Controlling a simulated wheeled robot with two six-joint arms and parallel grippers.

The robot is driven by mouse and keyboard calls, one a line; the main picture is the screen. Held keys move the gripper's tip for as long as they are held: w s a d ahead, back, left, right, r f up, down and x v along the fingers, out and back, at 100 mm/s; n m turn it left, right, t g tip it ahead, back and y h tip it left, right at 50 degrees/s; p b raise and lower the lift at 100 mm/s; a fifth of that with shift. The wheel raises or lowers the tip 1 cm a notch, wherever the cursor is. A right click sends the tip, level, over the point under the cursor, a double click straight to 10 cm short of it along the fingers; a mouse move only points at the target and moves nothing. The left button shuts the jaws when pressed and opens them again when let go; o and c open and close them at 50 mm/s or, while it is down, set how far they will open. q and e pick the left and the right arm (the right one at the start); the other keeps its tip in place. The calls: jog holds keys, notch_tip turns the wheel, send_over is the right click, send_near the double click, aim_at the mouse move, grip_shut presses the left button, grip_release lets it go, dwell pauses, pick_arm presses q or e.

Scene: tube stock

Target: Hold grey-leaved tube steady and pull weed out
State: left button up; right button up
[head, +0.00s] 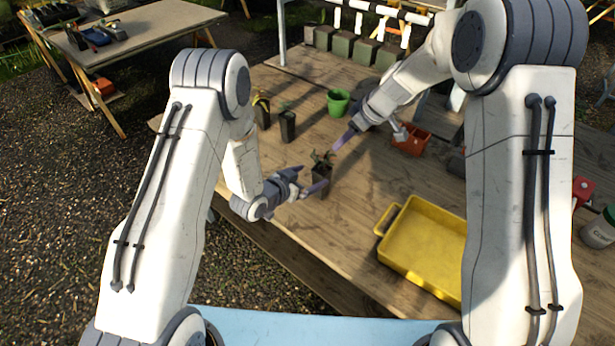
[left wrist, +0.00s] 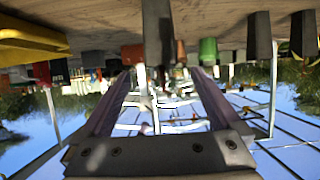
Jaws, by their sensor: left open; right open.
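A dark square tube (head: 322,184) stands upright on the wooden table (head: 275,205), with small leafy growth (head: 322,158) at its top. Leaf colours and which stem is the weed are too small to tell. My left gripper (head: 311,179) is open at table height beside this tube, its fingers pointing at it. In the left wrist view, which is upside down, the dark tube (left wrist: 157,35) shows between the two open fingers (left wrist: 160,85). My right gripper (head: 342,142) is open and empty, just above and to the right of the leaves, apart from them.
Two other dark tubes (head: 287,125) (head: 263,112) stand behind to the left. A green pot (head: 338,103) and an orange-red container (head: 410,142) stand further back. A yellow tray (head: 425,236) lies at the right. The table's front left is clear.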

aim_at(327, 168)
pick_arm(q)
jog(key=shift+w+f, duration=0.2)
jog(key=shift+f, duration=0.1)
jog(key=x, duration=1)
jog(key=shift+r, duration=0.2)
